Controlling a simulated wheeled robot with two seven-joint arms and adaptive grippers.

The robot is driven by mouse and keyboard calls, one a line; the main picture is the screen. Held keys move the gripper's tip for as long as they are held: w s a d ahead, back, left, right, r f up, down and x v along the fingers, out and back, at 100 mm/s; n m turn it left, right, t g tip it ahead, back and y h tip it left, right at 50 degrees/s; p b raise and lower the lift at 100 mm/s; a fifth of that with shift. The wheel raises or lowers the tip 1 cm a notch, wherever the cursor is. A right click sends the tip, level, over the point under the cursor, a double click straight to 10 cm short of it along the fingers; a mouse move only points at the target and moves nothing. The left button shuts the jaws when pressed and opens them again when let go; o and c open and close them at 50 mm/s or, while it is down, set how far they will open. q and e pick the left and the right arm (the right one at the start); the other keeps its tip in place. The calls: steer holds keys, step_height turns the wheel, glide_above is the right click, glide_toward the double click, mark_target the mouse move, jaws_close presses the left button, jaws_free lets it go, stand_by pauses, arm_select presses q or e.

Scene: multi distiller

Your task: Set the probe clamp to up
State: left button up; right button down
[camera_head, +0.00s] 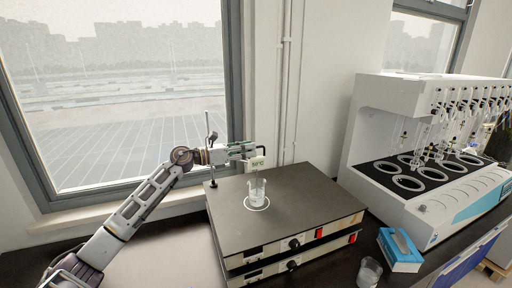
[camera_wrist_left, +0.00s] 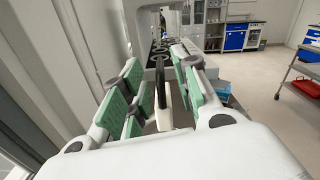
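The probe clamp (camera_head: 257,161) is a small pale block on a dark arm, above a glass beaker (camera_head: 257,191) on the hotplate (camera_head: 290,186). A thin probe hangs from it into the beaker. My left gripper (camera_head: 246,151) is level with the clamp, reaching in from the left. In the left wrist view, the pale clamp body (camera_wrist_left: 164,117) lies between the green finger pads of my left gripper (camera_wrist_left: 163,88). The fingers look apart, with narrow gaps beside the clamp; contact is not clear. My right gripper is not in view.
A thin stand rod (camera_head: 208,133) rises behind the hotplate near my wrist. A large white multi-distiller (camera_head: 361,133) stands to the right. A blue tissue box (camera_head: 400,250) and another beaker (camera_head: 369,272) stand at the front right. The window (camera_head: 120,90) is behind my arm.

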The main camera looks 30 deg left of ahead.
arm_select(q)
steer(key=shift+p+x, duration=0.5)
steer(key=shift+x, duration=1.3)
jaws_close()
